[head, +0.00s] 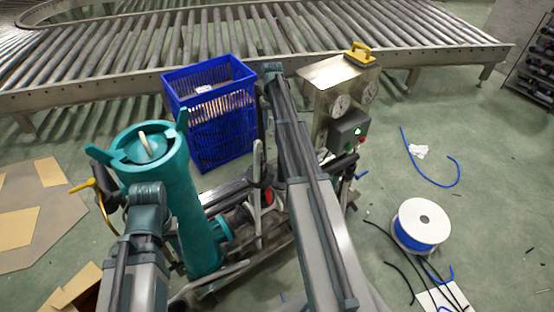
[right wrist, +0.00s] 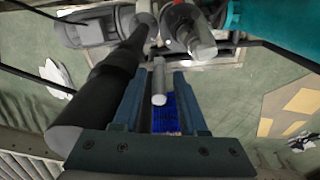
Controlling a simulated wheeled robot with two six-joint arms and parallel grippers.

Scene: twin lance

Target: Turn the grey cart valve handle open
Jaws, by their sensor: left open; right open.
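The grey valve handle (right wrist: 159,78) is a short rod with a rounded end. In the right wrist view it lies between the two dark blue-grey fingers of my right gripper (right wrist: 158,105), which is open, with gaps on both sides. In the head view, a pale upright bar (head: 257,158) on the cart beside my right forearm appears to be this handle. The teal cylinder (head: 195,215) stands upright on the cart to its left.
A blue crate (head: 225,122) stands behind the cart, before a roller conveyor (head: 240,40). A metal control box (head: 325,85) stands to the right. A white reel with blue hose (head: 420,225) and loose cables lie on the right floor; flattened cardboard (head: 50,215) lies left.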

